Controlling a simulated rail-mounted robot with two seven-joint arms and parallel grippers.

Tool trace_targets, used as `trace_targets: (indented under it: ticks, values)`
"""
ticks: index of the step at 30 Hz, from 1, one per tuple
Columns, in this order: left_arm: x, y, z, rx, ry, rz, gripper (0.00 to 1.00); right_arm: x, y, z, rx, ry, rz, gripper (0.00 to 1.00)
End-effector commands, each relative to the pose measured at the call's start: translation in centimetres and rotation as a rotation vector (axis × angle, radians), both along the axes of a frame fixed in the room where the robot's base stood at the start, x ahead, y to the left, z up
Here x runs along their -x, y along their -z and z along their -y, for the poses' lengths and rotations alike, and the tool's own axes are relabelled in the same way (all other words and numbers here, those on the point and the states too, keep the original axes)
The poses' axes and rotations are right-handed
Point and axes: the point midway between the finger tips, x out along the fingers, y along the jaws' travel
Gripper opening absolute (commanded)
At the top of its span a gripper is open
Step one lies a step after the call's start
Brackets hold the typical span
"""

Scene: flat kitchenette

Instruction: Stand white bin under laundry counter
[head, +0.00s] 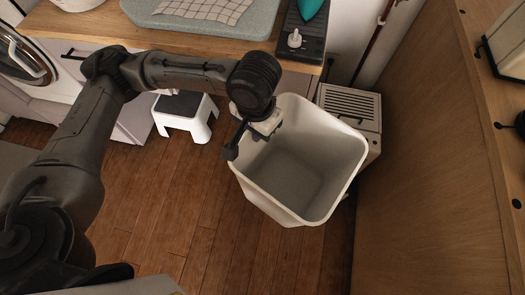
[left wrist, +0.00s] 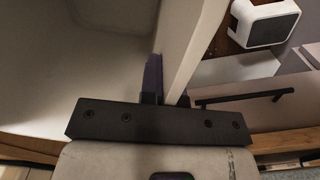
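The white bin (head: 335,165) is an open, square-mouthed tub right of centre in the head view, its mouth facing up toward me. My left gripper (head: 262,128) is at its left rim. In the left wrist view the fingers (left wrist: 167,82) straddle the bin wall (left wrist: 188,45), one inside and one outside, and are closed on it. The bin's base is hidden, so I cannot tell whether it touches the floor. The wooden laundry counter (head: 120,24) runs along the top of the head view, behind the bin. My right gripper is out of view.
A white step stool (head: 186,128) stands on the floor left of the bin. A vented white box (head: 352,104) stands close behind the bin's right side. A wooden panel (head: 430,160) bounds the right. Bare wooden floor (head: 190,215) is free at front left.

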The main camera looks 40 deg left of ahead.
Motion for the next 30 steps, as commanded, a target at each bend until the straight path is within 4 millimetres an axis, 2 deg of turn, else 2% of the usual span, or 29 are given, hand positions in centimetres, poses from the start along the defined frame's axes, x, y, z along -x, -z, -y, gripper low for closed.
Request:
trace_targets:
  ticks: [1,3,5,17,24,30]
  values:
    - [0.0,1.3,0.0,0.001,0.0,0.002,0.0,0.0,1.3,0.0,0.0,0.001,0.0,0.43]
    - [0.0,2.2,0.0,0.001,0.0,0.002,0.0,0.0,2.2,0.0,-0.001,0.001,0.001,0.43]
    - [0.0,1.3,0.3,0.004,0.006,0.002,0.0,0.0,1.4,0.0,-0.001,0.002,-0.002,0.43]
    - [0.1,1.5,-0.1,0.003,-0.006,-0.003,0.0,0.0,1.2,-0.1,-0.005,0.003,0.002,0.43]
    - [0.3,4.0,-2.0,0.002,-0.067,-0.002,0.0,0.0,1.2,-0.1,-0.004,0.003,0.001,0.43]
    - [0.5,7.1,-4.2,0.007,-0.146,-0.004,0.0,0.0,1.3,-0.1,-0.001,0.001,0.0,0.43]
